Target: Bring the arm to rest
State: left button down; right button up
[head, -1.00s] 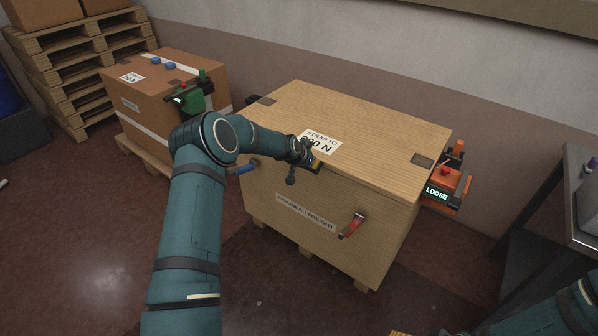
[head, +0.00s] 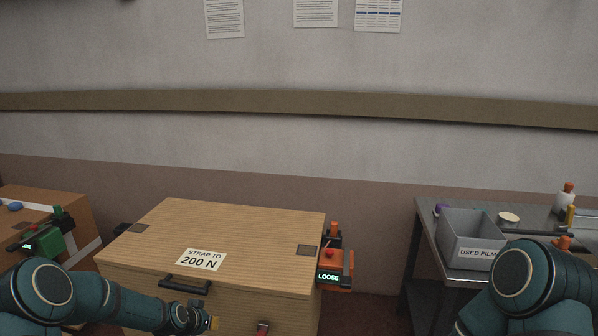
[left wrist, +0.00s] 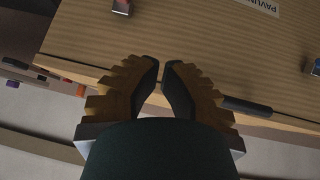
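My left arm comes in low at the left of the head view. Its gripper (head: 213,323) is in front of the wooden crate (head: 255,232), below the black handle (head: 185,285). In the left wrist view the left gripper (left wrist: 161,68) has its ridged tan fingers drawn together, tips almost meeting, with nothing between them. The crate's wood (left wrist: 215,55) and handle (left wrist: 247,107) lie beyond the fingers. My right arm shows at the lower right of the head view; its gripper is out of view.
An orange tensioner (head: 335,266) reading LOOSE sits at the crate's right side. A cardboard box (head: 75,213) with a green tool (head: 48,238) stands at left. At right, a metal table (head: 430,218) holds a grey USED FILM bin (head: 470,252) and bottles.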

pick_arm(q)
jog(key=s+d+f+n+g+h, duration=0.1)
jog(key=s+d+f+g+h, duration=0.2)
jog(key=s+d, duration=1.05)
jog(key=s+d+f+n+g+y, duration=0.1)
jog(key=s+d, duration=0.4)
jog(key=s, duration=1.1)
jog(key=shift+s+f+n+g, duration=0.15)
jog(key=shift+n+g, duration=0.25)
jog(key=shift+g, duration=0.4)
